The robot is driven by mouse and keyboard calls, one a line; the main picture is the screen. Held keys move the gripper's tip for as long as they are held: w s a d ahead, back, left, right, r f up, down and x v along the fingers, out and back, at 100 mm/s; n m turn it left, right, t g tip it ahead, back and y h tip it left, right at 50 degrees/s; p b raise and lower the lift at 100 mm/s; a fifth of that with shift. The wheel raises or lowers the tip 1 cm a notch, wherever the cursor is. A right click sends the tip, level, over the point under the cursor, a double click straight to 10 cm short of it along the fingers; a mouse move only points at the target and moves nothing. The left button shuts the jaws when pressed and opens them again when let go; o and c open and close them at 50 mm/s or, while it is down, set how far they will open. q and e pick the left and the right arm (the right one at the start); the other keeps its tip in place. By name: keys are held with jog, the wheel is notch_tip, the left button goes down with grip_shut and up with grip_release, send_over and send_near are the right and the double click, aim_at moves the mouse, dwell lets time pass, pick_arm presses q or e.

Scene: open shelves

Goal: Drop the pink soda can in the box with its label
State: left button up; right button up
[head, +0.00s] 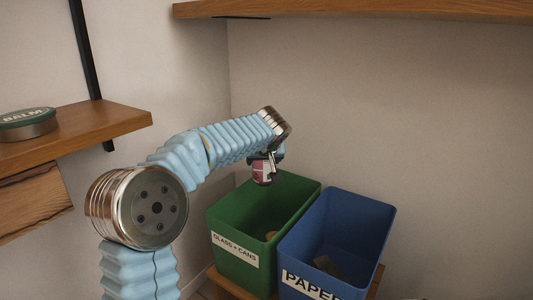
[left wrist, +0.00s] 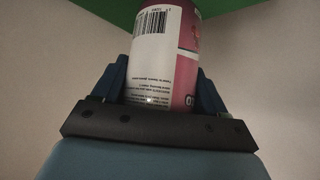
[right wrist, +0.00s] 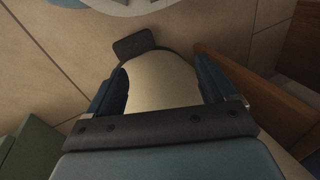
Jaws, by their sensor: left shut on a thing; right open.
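The pink soda can (head: 262,172) is held in my left gripper (head: 265,160), above the back left part of the green box in the head view. In the left wrist view the can (left wrist: 168,60) shows its white barcode panel and pink side between the two fingers. The green box (head: 231,268) has a label reading "GLASS + CANS" on its front. Something brownish lies inside it, partly hidden by the rim. My right gripper (right wrist: 165,95) is open in the right wrist view. A pale rounded surface shows between and beyond its fingers.
A blue box (head: 350,205) labelled "PAPER" stands right of the green one, with a dark object inside. Both stand on a wooden surface (head: 375,281). A wooden shelf (head: 100,122) at left holds a balm tin (head: 28,124). Another shelf (head: 400,8) runs overhead.

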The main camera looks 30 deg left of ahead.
aim_at(263, 175)
pick_arm(q)
notch_tip(263, 175, down, 6)
jog(key=b, duration=0.3)
jog(key=shift+r, duration=0.1)
jog(key=o, duration=1)
jog(key=shift+o, duration=0.2)
jog(key=v, duration=1.4)
